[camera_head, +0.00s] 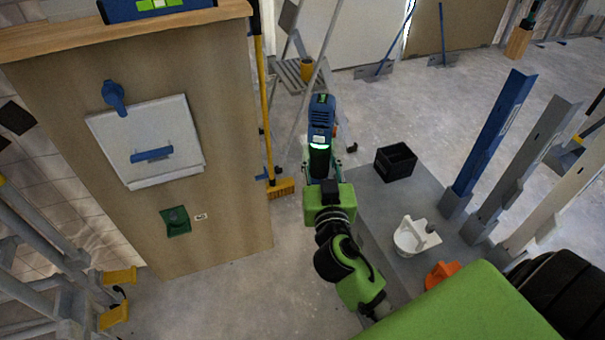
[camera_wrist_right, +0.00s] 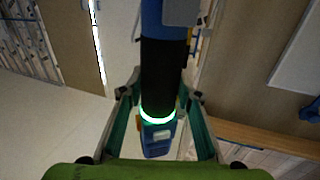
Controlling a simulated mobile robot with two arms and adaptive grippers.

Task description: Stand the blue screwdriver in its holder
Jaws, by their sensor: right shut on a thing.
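The blue screwdriver (camera_head: 320,108), a powered tool with a blue body, a black grip and a glowing ring, is held upright in the head view. My right gripper (camera_head: 321,168) is shut on its black grip. In the right wrist view, the fingers of the right gripper (camera_wrist_right: 160,98) lie on both sides of the black grip of the screwdriver (camera_wrist_right: 160,75), with a blue end beyond the bright ring. I cannot tell for sure which thing is its holder. My left gripper is not in view.
A wooden cabinet (camera_head: 225,215) with a white panel (camera_head: 165,120) stands at left. A yellow-handled broom (camera_head: 263,100) leans beside it. A black crate (camera_head: 396,161) and a white caddy (camera_head: 410,238) are on the grey mat at right, near upright metal posts (camera_head: 495,130).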

